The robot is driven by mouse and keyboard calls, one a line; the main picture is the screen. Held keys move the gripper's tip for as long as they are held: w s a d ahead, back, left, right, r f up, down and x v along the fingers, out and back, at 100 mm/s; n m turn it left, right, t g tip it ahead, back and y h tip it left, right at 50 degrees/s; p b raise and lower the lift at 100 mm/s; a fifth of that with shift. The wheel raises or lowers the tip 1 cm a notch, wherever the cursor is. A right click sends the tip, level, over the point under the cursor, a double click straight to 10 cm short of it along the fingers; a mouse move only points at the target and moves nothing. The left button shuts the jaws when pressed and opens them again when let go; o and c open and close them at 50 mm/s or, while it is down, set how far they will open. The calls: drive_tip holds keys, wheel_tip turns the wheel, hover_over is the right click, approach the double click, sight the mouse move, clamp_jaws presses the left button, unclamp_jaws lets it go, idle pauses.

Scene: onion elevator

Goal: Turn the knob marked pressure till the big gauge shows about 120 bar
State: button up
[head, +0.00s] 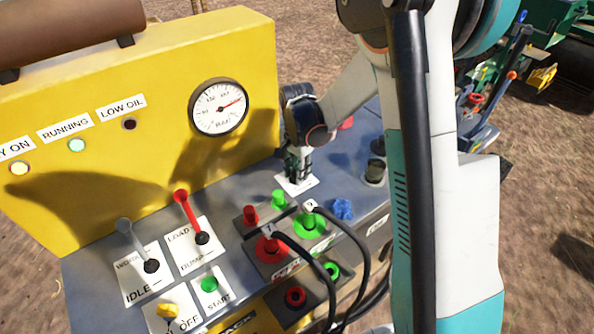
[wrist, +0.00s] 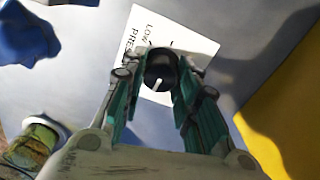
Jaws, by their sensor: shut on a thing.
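The pressure knob (wrist: 161,66) is black with a white pointer line and sits on a white label plate (wrist: 187,35) reading "LOW" and "PRES". My gripper (wrist: 158,80) is shut on the knob, with a green-lined finger on each side. In the head view, my gripper (head: 297,163) points down at the white label plate (head: 295,185) and hides the knob. The big round gauge (head: 218,107) is on the yellow panel.
A blue knob (head: 342,208) and green and red hose couplings (head: 308,222) with black hoses are close in front of my gripper. A red lever (head: 188,212) and grey lever (head: 134,243) stand to the left. The yellow panel (head: 130,75) rises behind.

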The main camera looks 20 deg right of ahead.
drive_tip(key=n, duration=0.5)
drive_tip(key=shift+n, duration=0.3)
drive_tip(key=n, duration=0.6)
drive_tip(key=shift+a, duration=0.1)
drive_tip(key=n, duration=0.6)
drive_tip(key=shift+a+n, duration=0.1)
drive_tip(key=shift+n, duration=0.2)
drive_tip(key=n, duration=0.6)
drive_tip(key=o, duration=1.1)
drive_tip(key=shift+c, duration=0.2)
drive_tip(key=shift+r, duration=0.1)
